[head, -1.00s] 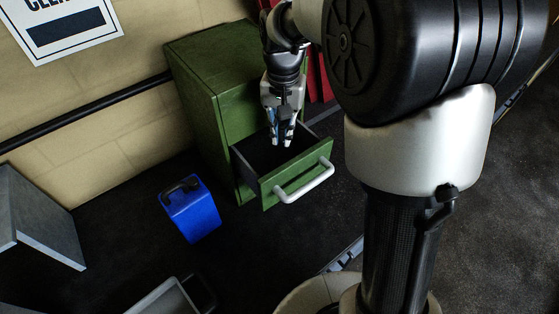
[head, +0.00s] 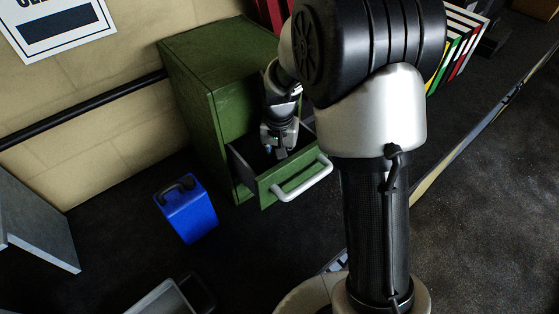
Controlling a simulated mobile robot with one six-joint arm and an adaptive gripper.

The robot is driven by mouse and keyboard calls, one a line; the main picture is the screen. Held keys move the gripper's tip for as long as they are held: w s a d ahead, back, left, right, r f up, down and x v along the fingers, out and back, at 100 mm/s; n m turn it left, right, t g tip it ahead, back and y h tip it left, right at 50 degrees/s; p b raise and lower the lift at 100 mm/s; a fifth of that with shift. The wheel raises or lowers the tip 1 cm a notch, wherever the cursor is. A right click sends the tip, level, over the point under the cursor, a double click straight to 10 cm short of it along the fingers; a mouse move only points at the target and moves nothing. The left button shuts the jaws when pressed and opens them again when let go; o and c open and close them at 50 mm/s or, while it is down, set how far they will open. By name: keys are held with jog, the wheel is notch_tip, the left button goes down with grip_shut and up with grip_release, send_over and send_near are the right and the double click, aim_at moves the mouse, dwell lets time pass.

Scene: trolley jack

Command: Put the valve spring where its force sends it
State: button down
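My gripper (head: 275,153) points down into the open drawer (head: 268,188) of the green cabinet (head: 222,100). Its fingertips are low, at about the height of the drawer's rim or below it. The fingers are small and dark against the drawer, so I cannot tell whether they are open or shut, or whether they hold anything. I cannot make out the valve spring in this view. The drawer's inside is dark and partly hidden by my gripper and the drawer front.
The drawer's pale handle (head: 300,180) sticks out in front. A blue box with a black handle (head: 188,210) stands on the floor left of the cabinet. A grey tray (head: 165,298) lies at the bottom edge. Striped upright items (head: 458,45) stand at the upper right.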

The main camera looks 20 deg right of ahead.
jog(key=shift+f, duration=0.15)
jog(key=c, duration=1.6)
grip_release()
notch_tip(320, 180, up, 12)
jog(key=p, duration=0.1)
jog(key=s+r+n+t, duration=0.2)
jog(key=s+r, duration=0.7)
jog(key=s, duration=0.2)
jog(key=s+n+t, duration=0.2)
jog(key=s+n, duration=0.1)
jog(key=s, duration=1)
jog(key=shift+t, duration=0.3)
